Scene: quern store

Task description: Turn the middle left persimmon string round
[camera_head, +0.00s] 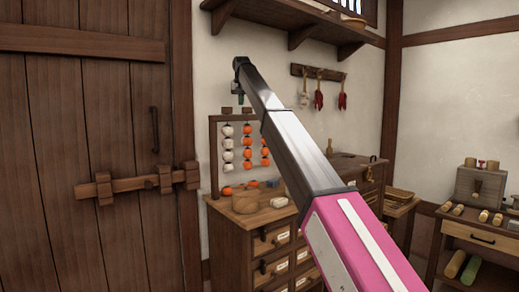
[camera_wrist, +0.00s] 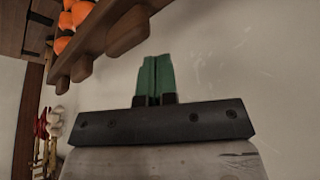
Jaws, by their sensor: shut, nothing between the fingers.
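A dark wooden rack (camera_head: 213,150) stands on the chest, with strings of round fruit hanging from its top bar. The leftmost visible string (camera_head: 227,143) shows whitish fruit. To its right hangs an orange persimmon string (camera_head: 247,142), then another orange one (camera_head: 265,151). My arm crosses the rack's right part, so anything hanging there is hidden. My gripper (camera_head: 240,99) is above the rack's top bar, apart from the fruit. In the wrist view its green fingers (camera_wrist: 157,77) are together and empty. Orange fruit (camera_wrist: 68,30) and the rack's bar (camera_wrist: 105,30) with wooden tabs show at upper left.
The chest top (camera_head: 268,214) carries a wooden bowl (camera_head: 246,201), a pale block (camera_head: 279,202) and loose orange fruit (camera_head: 227,191). A shelf (camera_head: 285,15) juts from the wall above. Garlic and red chillies (camera_head: 319,98) hang from a peg rail. A plank door (camera_head: 95,140) stands left.

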